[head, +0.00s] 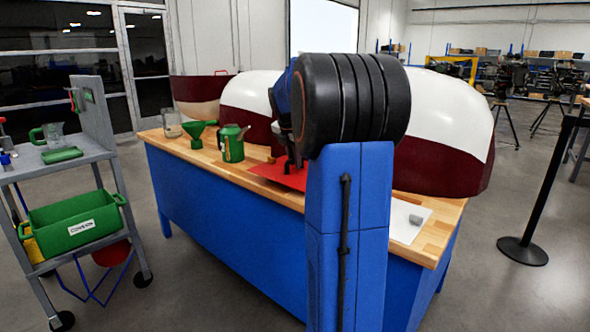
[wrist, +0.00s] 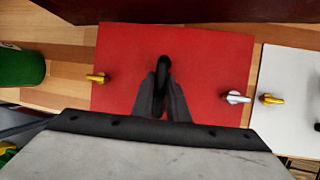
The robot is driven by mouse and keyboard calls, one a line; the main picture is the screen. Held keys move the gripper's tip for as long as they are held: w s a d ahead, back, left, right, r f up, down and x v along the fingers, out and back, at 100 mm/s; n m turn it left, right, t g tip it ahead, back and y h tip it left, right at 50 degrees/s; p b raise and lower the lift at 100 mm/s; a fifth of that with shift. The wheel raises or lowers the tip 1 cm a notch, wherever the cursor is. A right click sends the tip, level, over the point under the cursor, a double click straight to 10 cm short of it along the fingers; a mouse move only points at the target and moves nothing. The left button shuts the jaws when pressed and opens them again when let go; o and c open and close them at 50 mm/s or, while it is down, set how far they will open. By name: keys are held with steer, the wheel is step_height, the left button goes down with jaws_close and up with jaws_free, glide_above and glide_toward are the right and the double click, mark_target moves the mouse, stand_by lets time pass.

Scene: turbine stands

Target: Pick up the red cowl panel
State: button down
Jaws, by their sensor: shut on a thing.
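The red cowl panel (head: 268,173) lies on the wooden bench top, partly hidden by my arm in the head view. In the wrist view the panel (wrist: 205,60) is a flat red rectangle with a black handle (wrist: 163,68) at its middle. My gripper (wrist: 162,96) is shut on this handle, one finger on each side; it also shows above the panel in the head view (head: 293,160). A yellow wing fastener (wrist: 97,78) sits at the panel's left edge and a silver one (wrist: 236,97) at its right edge.
A green can (head: 231,143) and green funnel (head: 198,134) stand left on the bench (head: 170,143). White-and-maroon cowls (head: 450,125) stand behind. A grey cart (head: 75,165) stands left.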

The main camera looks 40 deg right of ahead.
steer(key=r, duration=0.3)
steer(key=shift+a, duration=0.4)
steer(key=s+a, duration=0.1)
steer(key=a, duration=1.7)
steer(key=shift+s+a, duration=0.25)
steer(key=shift+a, duration=0.15)
steer(key=shift+a, duration=0.1)
